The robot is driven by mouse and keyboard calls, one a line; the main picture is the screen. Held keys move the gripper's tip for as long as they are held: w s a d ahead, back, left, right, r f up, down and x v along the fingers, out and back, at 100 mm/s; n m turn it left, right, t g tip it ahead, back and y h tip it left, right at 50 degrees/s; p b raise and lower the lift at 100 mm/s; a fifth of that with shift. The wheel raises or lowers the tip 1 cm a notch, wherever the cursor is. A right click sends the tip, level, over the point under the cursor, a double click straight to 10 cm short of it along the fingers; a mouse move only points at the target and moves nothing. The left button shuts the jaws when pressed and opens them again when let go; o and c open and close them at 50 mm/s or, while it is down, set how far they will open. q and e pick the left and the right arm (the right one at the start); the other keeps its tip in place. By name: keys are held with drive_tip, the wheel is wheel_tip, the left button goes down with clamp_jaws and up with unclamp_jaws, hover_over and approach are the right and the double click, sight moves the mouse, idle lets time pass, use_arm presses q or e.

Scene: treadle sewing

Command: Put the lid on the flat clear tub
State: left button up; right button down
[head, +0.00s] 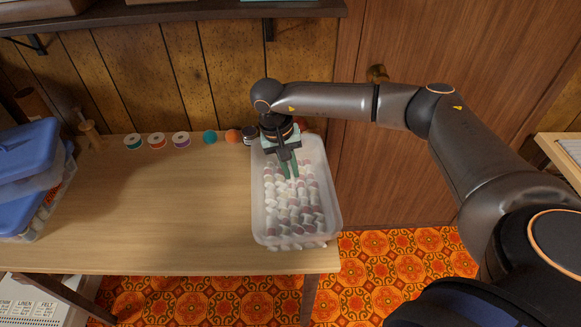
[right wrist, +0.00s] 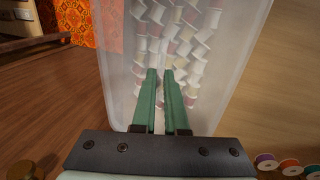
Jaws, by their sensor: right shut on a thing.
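A flat clear tub (head: 259,213) stands at the right end of the table, with many small red and white spools visible in it. The tub also fills the middle of the right wrist view (right wrist: 241,70). My right gripper (head: 291,176) points down over its far part. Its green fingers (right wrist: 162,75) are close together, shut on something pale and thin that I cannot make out. A separate lid for this tub is not clearly visible; a see-through one would be hard to tell from the tub. My left gripper is not in view.
Blue-lidded clear tubs (head: 25,155) are stacked at the table's left end. Spools of thread (head: 157,140) line the back, beside a wooden stand (head: 91,134). The wooden table's middle (head: 165,205) is clear. A dark shelf (head: 180,14) hangs above.

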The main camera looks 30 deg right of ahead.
drive_tip(key=c, duration=0.9)
unclamp_jaws()
drive_tip(key=shift+o, duration=0.2)
wheel_tip(320, 180, up, 12)
drive_tip(key=w+a+b, duration=0.1)
drive_tip(key=a, duration=0.1)
drive_tip(key=shift+r, duration=0.2)
drive_tip(key=shift+a+f, duration=0.1)
